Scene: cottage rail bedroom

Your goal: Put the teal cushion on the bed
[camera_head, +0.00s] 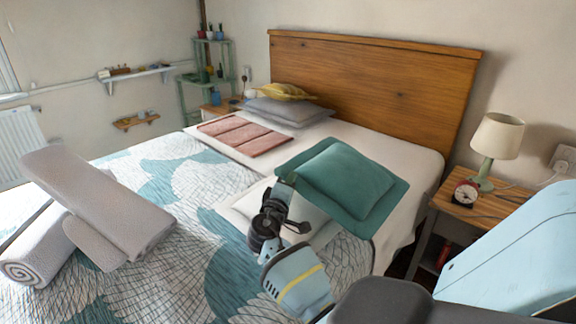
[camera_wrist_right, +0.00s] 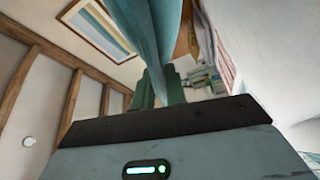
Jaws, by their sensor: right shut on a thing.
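The teal cushion (camera_head: 348,183) is over the right side of the bed (camera_head: 215,245), near the headboard, with its face tilted toward me. It hides part of a white pillow. My right gripper (camera_head: 286,182) is shut on its left edge. In the right wrist view the cushion (camera_wrist_right: 150,32) rises edge-on from between the fingers (camera_wrist_right: 160,90). Whether its underside touches the bed cannot be told. My left gripper is not in view.
A white pillow (camera_head: 245,208) lies beneath the gripper. Grey pillows (camera_head: 285,112), a folded pink blanket (camera_head: 245,136) and rolled grey bedding (camera_head: 110,205) lie on the bed. A nightstand (camera_head: 485,207) with a lamp (camera_head: 494,140) and red clock (camera_head: 465,193) stands right.

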